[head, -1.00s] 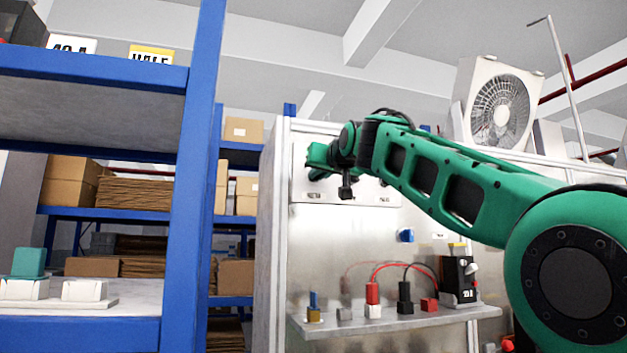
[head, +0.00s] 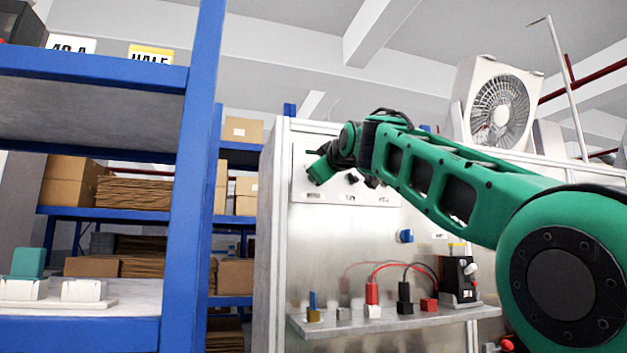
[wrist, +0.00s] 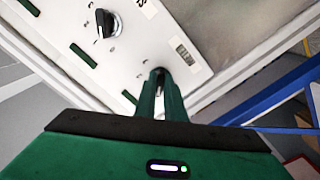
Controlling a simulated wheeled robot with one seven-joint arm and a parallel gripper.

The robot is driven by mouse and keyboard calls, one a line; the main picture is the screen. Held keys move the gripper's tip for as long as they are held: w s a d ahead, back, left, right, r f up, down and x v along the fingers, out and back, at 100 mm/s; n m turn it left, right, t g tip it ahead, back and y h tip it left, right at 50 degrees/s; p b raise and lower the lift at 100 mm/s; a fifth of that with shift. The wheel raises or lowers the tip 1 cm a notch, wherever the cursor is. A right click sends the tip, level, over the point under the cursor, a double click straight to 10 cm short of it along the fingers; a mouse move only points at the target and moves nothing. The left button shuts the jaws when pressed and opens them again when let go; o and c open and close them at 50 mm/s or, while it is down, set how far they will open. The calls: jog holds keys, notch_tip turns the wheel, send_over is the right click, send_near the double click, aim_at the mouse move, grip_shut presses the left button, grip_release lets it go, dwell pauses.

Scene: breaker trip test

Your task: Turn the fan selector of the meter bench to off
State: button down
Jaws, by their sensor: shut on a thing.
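The meter bench (head: 330,250) stands ahead, with a white selector panel (head: 330,193) high on its upright face. My gripper (wrist: 161,78) is at the panel's left end in the head view (head: 316,176). In the wrist view its two green fingers are shut on a selector knob at the panel, which they mostly hide. I cannot read the label beside it, so I cannot confirm it is the fan selector. A second black selector knob (wrist: 105,24) sits apart from the fingers on the same panel; it also shows in the head view (head: 352,179).
A shelf (head: 390,318) on the bench holds plugs with red and black leads and a black device (head: 458,280). A blue knob (head: 405,235) is below the panel. A box fan (head: 499,108) stands above at right. Blue racking (head: 190,180) is close at left.

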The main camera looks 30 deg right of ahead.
jog(key=shift+w+a+f+n, duration=0.1)
jog(key=shift+w+f+n, duration=0.1)
jog(key=shift+n, duration=0.4)
jog(key=c, duration=1.8)
grip_release()
jog(key=shift+c, duration=0.2)
jog(key=shift+s+r, duration=0.1)
jog(key=v, duration=1)
jog(key=shift+s, duration=0.35)
jog(key=shift+a, duration=0.1)
